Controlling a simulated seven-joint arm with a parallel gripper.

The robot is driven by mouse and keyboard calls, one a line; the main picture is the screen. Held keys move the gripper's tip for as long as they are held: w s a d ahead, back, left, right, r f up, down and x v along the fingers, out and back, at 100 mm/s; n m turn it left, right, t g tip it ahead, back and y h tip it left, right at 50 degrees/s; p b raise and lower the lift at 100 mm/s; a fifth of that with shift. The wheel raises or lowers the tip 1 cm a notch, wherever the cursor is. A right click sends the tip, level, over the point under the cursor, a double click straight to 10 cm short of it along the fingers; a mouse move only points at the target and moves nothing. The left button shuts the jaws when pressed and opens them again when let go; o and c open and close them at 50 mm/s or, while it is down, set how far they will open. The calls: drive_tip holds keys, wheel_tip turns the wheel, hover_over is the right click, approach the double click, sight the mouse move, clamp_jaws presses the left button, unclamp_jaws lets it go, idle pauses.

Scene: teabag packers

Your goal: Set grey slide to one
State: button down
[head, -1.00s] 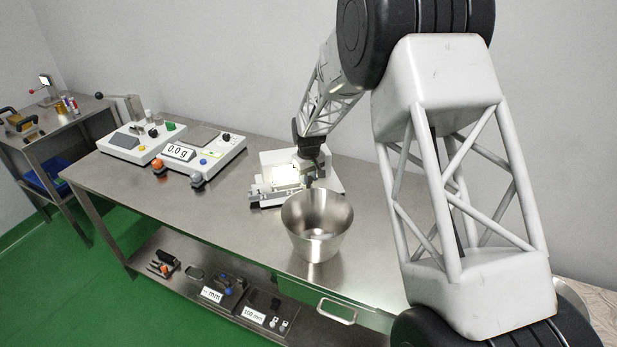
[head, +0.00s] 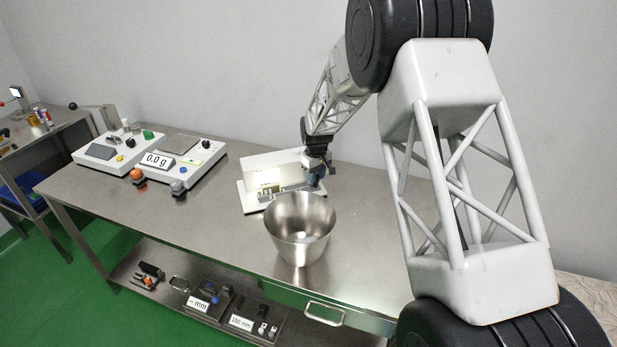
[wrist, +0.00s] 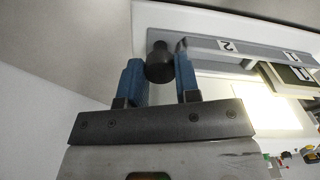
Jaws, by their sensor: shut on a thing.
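A grey slide bar (wrist: 228,47) runs along a white device, with a "2" near its middle and a "1" further right in the wrist view. A dark round knob (wrist: 160,64) stands near the bar's left end, left of the "2". My gripper (wrist: 159,75) has its two blue fingers on either side of this knob and is shut on it. In the head view my gripper (head: 318,180) is at the right side of the white device (head: 272,165), behind the steel bucket. The slide and knob are too small to read there.
The steel bucket (head: 299,225) stands close in front of the device. A scale (head: 180,162) reading 0.0 g and another white unit (head: 107,150) stand at the table's left. A lit panel (wrist: 262,108) shows beside the bar.

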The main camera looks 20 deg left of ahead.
drive_tip(key=shift+d, duration=0.15)
drive_tip(key=c, duration=0.8)
unclamp_jaws()
drive_tip(key=shift+r, duration=0.1)
drive_tip(key=shift+r, duration=3.8)
